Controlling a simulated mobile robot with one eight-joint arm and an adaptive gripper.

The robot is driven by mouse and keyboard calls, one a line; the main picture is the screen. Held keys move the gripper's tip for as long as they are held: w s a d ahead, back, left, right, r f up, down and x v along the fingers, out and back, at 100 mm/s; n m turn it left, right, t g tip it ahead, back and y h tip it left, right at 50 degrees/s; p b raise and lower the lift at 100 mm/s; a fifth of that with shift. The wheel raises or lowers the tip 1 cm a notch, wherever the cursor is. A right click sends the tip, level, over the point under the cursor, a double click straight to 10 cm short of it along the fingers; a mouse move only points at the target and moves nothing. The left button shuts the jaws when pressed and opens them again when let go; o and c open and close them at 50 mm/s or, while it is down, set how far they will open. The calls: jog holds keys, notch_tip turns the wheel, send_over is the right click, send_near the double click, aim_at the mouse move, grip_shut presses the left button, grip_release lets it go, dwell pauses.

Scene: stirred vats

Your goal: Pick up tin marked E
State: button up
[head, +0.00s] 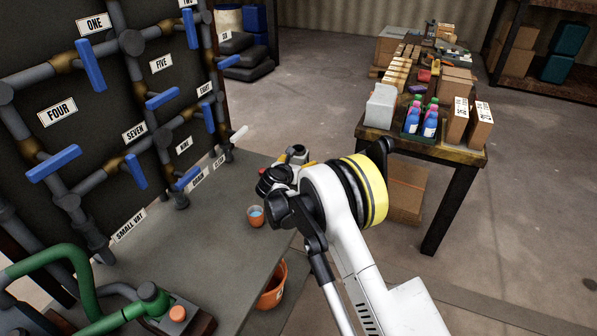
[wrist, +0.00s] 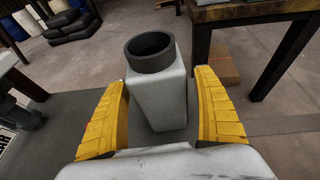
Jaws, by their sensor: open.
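A pale grey-white tin (wrist: 158,98) with a dark round collar stands upright between the two yellow fingers of my gripper (wrist: 160,80) in the wrist view. The fingers are open, one on each side of it, and look slightly apart from its walls. No letter shows on the faces I see, so I cannot tell whether it is marked E. In the head view the tin (head: 297,153) shows small at the far end of the grey bench, partly hidden by my arm. My gripper (head: 306,164) shows there only as a bit of yellow-orange.
An orange cup (head: 256,217) with blue contents stands on the grey bench (head: 215,245). Valve pipes with blue handles (head: 90,65) rise at left. An orange bucket (head: 272,287) sits below the bench. A loaded table (head: 468,154) stands at right.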

jog(key=shift+w, duration=0.15)
jog(key=c, duration=1.3)
